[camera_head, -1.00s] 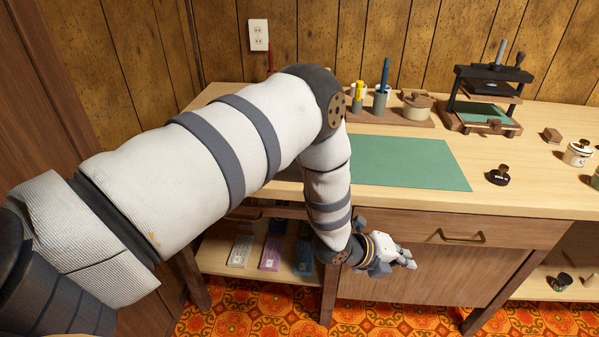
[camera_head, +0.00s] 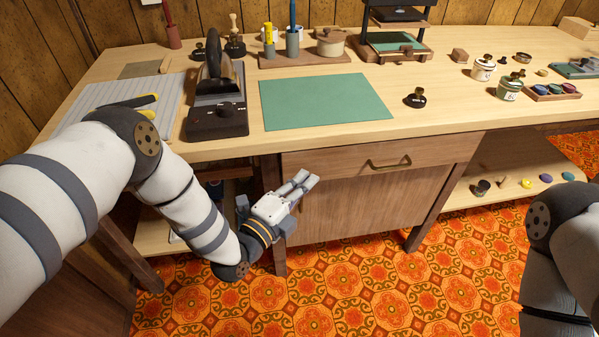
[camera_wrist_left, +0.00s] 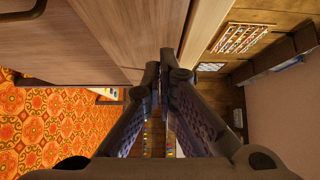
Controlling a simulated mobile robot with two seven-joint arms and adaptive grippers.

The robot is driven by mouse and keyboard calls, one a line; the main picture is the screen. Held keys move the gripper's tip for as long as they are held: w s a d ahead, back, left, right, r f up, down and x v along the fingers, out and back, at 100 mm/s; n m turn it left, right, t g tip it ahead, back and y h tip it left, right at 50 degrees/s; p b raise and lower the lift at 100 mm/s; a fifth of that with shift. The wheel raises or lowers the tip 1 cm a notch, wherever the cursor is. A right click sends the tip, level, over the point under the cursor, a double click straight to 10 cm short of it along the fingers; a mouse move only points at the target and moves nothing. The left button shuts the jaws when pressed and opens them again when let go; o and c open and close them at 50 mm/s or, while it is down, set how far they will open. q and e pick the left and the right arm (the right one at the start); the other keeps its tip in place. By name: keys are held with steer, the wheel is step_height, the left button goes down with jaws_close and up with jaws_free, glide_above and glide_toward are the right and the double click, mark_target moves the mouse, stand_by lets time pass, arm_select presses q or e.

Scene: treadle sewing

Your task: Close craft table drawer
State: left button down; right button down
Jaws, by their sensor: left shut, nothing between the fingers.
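The craft table (camera_head: 450,118) has a brown wooden drawer front (camera_head: 340,160) with a brass handle (camera_head: 390,163), just under the top's front edge. The drawer front looks about level with the cabinet door (camera_head: 350,207) below it; I cannot tell whether a small gap remains. My left gripper (camera_head: 307,181) is shut and empty, in front of the cabinet's left side, lower than the drawer and left of its handle. In the left wrist view the closed fingertips (camera_wrist_left: 160,72) are close to brown wood panels (camera_wrist_left: 125,35); contact cannot be told. My right gripper is outside the view.
A green mat (camera_head: 325,101), a black stamp (camera_head: 415,97) and a black device (camera_head: 217,121) lie on the tabletop. A low shelf (camera_head: 470,200) with small items is at right. My right arm shows at the right edge. Patterned floor (camera_head: 350,285) in front is clear.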

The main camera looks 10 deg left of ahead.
mark_target(295, 162)
arm_select(q)
steer(key=shift+w+a, duration=0.35)
steer(key=shift+w, duration=0.4)
steer(key=shift+w+a, duration=0.35)
steer(key=shift+w, duration=0.4)
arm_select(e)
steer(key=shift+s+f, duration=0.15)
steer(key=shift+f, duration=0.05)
